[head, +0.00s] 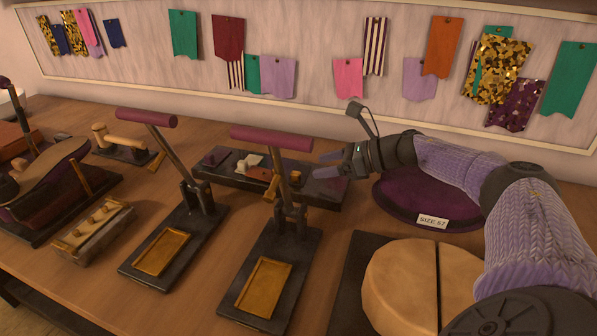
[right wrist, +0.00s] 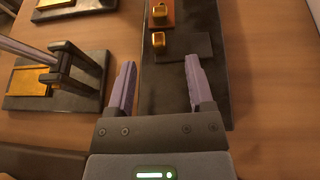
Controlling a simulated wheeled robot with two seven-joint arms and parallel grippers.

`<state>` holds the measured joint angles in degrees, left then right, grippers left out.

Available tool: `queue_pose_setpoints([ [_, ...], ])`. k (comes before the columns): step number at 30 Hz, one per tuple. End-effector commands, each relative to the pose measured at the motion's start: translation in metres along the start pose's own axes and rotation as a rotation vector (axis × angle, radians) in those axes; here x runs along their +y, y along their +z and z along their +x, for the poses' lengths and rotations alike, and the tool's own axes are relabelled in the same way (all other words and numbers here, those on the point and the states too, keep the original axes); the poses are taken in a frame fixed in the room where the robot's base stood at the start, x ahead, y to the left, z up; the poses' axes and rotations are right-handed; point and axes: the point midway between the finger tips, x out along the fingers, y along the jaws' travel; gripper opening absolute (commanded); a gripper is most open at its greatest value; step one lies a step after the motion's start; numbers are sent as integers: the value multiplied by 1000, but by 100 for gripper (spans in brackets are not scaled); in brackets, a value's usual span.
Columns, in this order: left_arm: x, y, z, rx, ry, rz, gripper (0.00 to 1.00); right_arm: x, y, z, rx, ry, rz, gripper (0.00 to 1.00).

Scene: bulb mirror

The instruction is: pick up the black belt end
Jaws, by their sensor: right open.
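The black belt end (right wrist: 190,45) lies on the dark tray, a flat dark strip with a gold fitting at its left end in the right wrist view. In the head view it is hard to tell from the tray, and a press lever stands partly in front. My right gripper (head: 327,165) is open and empty over the right part of the tray. In the right wrist view its two purple fingers (right wrist: 160,75) point toward the belt end, which lies just beyond the fingertips, nearer the right one. My left gripper is not in view.
The dark tray (head: 325,190) also holds a brown piece (right wrist: 161,18) with a gold fitting. Two lever presses (head: 275,225) (head: 185,215) stand in front of it. A purple round cushion (head: 400,205) and a split wooden block (head: 405,290) are at the right.

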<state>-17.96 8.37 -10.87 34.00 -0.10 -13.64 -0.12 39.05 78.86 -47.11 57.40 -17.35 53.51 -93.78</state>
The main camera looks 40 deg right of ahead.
Motion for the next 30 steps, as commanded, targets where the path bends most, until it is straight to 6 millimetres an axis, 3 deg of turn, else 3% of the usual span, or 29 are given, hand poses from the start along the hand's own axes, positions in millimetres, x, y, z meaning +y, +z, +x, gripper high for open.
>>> queue_pose_setpoints([
  [12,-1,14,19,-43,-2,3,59,-2,-5,76,-3,1,0,68],
  [20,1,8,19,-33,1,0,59,-2,-3,80,-1,-1,-2,68],
  [30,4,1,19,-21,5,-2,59,-2,-3,80,-2,-1,-1,0],
])
